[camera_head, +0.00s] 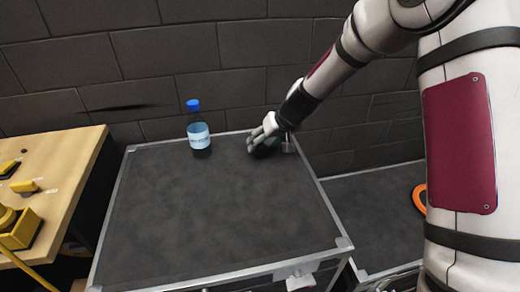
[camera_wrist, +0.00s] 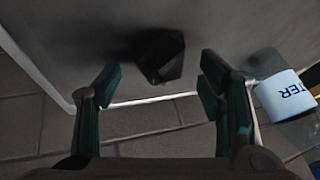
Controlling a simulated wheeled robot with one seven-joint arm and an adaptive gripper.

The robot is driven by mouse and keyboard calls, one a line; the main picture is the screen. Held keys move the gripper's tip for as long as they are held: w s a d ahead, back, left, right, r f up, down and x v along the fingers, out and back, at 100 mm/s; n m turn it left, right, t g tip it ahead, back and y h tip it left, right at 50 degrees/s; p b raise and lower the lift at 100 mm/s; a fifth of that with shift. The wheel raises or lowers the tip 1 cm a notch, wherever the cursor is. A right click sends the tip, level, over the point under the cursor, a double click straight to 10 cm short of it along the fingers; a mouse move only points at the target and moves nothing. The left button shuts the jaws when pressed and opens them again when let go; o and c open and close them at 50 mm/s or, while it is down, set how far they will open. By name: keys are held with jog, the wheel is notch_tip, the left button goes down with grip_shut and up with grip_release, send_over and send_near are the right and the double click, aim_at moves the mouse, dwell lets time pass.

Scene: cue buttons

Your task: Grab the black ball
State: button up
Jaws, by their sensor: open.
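The black ball, a dark faceted lump (camera_wrist: 163,58), rests on the grey table top near its edge in the wrist view. It lies ahead of my open gripper (camera_wrist: 161,78), roughly centred between the two spread fingers, and neither finger appears to touch it. In the head view my gripper (camera_head: 262,138) is low over the far right corner of the table. The ball cannot be told apart there from the dark parts around the fingers.
A water bottle with a blue cap (camera_head: 198,130) stands at the table's back edge, left of my gripper; its label also shows in the wrist view (camera_wrist: 284,93). The table (camera_head: 215,210) is otherwise clear. A wooden bench with yellow parts (camera_head: 55,165) is at left; a brick wall (camera_head: 150,65) is behind.

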jog(key=shift+x, duration=0.9)
jog(key=c, duration=1)
jog(key=shift+r, duration=0.1)
